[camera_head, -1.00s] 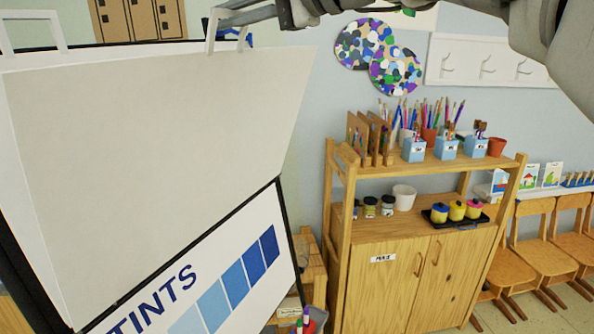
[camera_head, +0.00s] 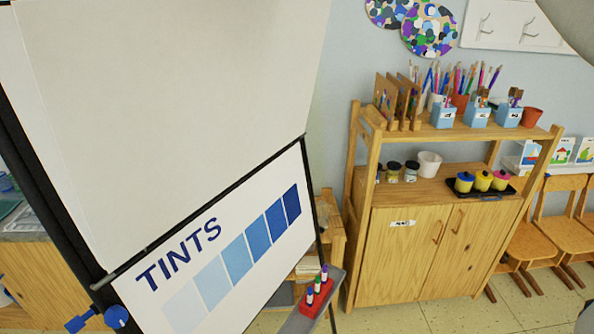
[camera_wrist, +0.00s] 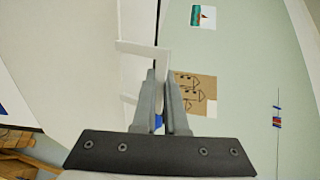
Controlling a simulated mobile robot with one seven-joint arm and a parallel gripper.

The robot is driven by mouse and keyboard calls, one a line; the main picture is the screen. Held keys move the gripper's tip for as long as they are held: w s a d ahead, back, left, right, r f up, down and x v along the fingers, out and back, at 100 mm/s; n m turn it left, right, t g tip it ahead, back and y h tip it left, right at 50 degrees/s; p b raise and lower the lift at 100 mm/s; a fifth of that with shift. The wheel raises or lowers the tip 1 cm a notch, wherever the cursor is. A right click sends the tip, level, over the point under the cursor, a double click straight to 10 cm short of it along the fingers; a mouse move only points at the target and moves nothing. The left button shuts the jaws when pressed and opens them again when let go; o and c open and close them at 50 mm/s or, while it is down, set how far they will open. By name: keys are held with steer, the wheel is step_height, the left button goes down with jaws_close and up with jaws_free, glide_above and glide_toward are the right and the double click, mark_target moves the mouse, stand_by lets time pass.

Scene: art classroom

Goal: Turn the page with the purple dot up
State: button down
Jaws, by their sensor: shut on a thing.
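A flip chart page (camera_head: 190,110), blank and off-white on the side facing me, covers the upper part of the chart in the head view. Below it the page marked "TINTS" (camera_head: 150,300) shows a row of blue squares. No purple dot shows. In the wrist view, my gripper (camera_wrist: 162,78) is shut on a white loop-shaped tab (camera_wrist: 142,47) at a page's edge. The fingers hide part of the tab. The pale page (camera_wrist: 85,75) lies left of the fingers. My gripper is out of the head view.
The chart's stand has a black edge with a blue knob (camera_head: 116,317). A ledge at the chart's lower right holds a red marker block (camera_head: 316,298). A wooden shelf unit (camera_head: 420,265) with pots and pencils stands to the right, with chairs (camera_head: 537,245) beyond.

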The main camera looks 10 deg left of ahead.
steer(key=w+a+r, duration=0.1)
steer(key=w+a, duration=0.2)
steer(key=a, duration=0.4)
steer(key=shift+a, duration=0.2)
steer(key=shift+r, duration=0.1)
steer(key=shift+r+x, duration=0.15)
steer(key=shift+x, duration=1.3)
steer(key=shift+r+x, duration=0.2)
steer(key=shift+x, duration=1.25)
steer(key=shift+r+x, duration=0.15)
steer(key=shift+x, duration=1.3)
steer(key=shift+w+a, duration=0.2)
steer(key=shift+a, duration=0.05)
steer(key=shift+a, duration=0.1)
